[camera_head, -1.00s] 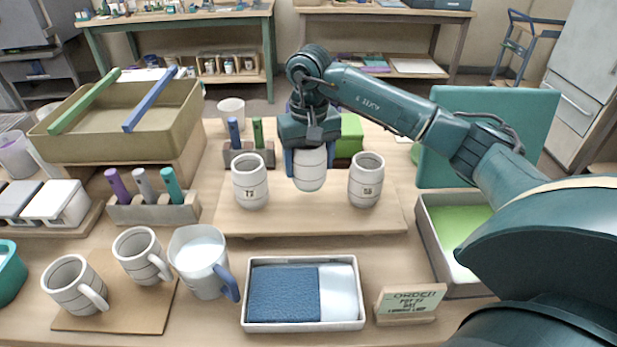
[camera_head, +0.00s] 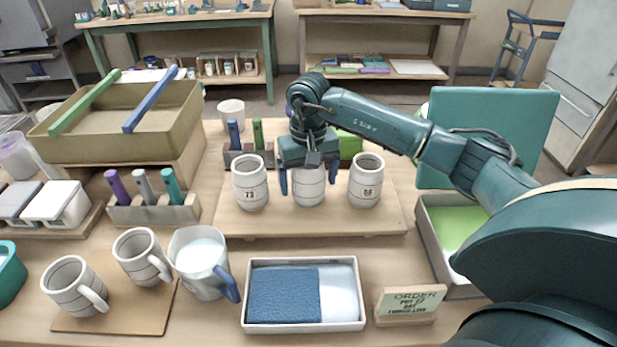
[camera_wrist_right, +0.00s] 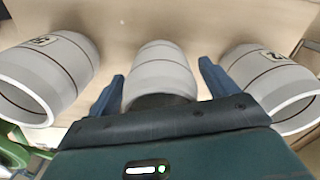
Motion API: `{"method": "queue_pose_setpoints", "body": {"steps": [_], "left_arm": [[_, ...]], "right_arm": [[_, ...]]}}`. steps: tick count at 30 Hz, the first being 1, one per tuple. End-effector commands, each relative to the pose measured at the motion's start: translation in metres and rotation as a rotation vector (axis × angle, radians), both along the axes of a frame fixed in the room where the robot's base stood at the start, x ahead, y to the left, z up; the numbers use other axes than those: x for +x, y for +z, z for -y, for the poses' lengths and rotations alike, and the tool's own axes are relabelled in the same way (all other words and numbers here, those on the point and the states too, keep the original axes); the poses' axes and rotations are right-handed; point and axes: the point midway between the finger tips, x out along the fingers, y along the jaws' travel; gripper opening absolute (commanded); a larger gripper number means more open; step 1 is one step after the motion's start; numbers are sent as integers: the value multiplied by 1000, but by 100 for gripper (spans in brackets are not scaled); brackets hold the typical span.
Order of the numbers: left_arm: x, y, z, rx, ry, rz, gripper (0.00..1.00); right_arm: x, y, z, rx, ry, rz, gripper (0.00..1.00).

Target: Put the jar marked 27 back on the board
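A pale banded jar (camera_head: 308,190) stands upright on the wooden board (camera_head: 300,222), between two similar jars; no number on it is legible. The left jar (camera_head: 250,190) has a mark that looks like 73, and the right jar (camera_head: 366,188) one that looks like 58. My right gripper (camera_head: 308,182) is open around the middle jar, a finger on each side. In the wrist view the middle jar (camera_wrist_right: 160,70) shows gaps to both blue fingers of the right gripper (camera_wrist_right: 162,85). My left gripper is not in view.
An order card (camera_head: 408,303) reading pot 27 stands at the front right, beside a tray with a blue cloth (camera_head: 283,295). A milky pitcher (camera_head: 200,262) and two mugs are front left. A tool rack (camera_head: 155,210) stands left of the board.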

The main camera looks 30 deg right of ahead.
Motion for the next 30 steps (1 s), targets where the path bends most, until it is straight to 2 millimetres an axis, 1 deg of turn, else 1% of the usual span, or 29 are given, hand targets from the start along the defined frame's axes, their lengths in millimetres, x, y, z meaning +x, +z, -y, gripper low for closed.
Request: {"method": "queue_pose_setpoints", "body": {"steps": [7,10,11,14,21,24,27,30], "left_arm": [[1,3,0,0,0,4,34],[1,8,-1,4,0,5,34],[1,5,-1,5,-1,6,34],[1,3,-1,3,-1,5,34],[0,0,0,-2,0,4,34],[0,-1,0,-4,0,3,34],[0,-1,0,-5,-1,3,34],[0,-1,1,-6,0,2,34]], "right_arm": [[0,1,0,0,0,0,87],[0,6,0,0,0,0,87],[0,8,0,-1,0,2,87],[1,24,0,0,1,4,87],[1,77,0,0,-1,5,87],[1,96,0,0,0,4,87],[1,110,0,0,0,2,87],[0,119,0,0,0,1,87]]}}
